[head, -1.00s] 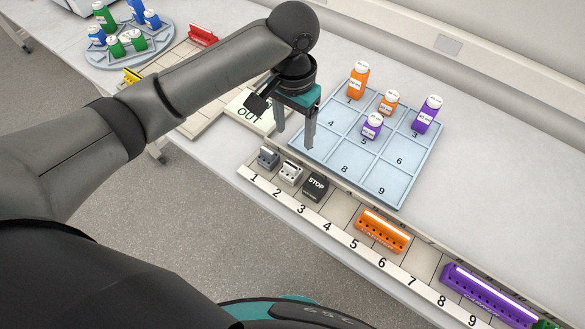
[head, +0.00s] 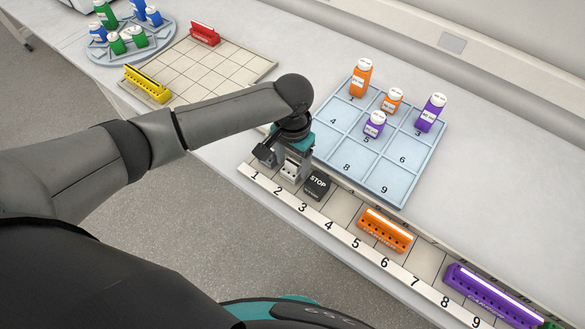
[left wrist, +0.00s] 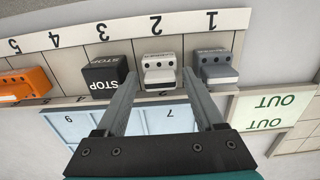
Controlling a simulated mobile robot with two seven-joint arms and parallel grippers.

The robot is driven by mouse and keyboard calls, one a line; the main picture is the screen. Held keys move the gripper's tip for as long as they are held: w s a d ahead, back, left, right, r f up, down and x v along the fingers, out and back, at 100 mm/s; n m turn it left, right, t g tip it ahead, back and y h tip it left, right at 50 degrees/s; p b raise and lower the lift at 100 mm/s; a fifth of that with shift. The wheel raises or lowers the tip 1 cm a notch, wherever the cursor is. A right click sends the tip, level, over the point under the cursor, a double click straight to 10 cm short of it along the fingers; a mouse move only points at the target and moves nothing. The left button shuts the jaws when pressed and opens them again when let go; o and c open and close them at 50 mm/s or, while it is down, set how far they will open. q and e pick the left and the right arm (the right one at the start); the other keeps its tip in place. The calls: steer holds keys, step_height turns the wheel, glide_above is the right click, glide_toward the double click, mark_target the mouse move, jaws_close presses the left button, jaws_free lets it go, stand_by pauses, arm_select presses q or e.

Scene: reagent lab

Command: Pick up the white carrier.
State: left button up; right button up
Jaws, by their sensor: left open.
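The white carrier (head: 290,171) stands in slot 2 of the numbered strip, partly hidden by my gripper in the head view. In the left wrist view the white carrier (left wrist: 158,68) shows between the two fingertips. My left gripper (head: 292,175) is open and low over it, with one finger on each side in the left wrist view (left wrist: 159,76). Whether the fingers touch it cannot be told. My right gripper is in neither view.
A grey carrier (left wrist: 215,66) stands close by in slot 1. A black STOP block (head: 317,184) stands in slot 3. An orange carrier (head: 384,231) and a purple carrier (head: 490,292) sit further along the strip. A blue tray (head: 370,190) with bottles lies behind.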

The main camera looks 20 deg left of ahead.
arm_select(q)
step_height(320, 180, down, 2)
steer(key=shift+f, duration=0.15)
jaws_close()
stand_by(0.5)
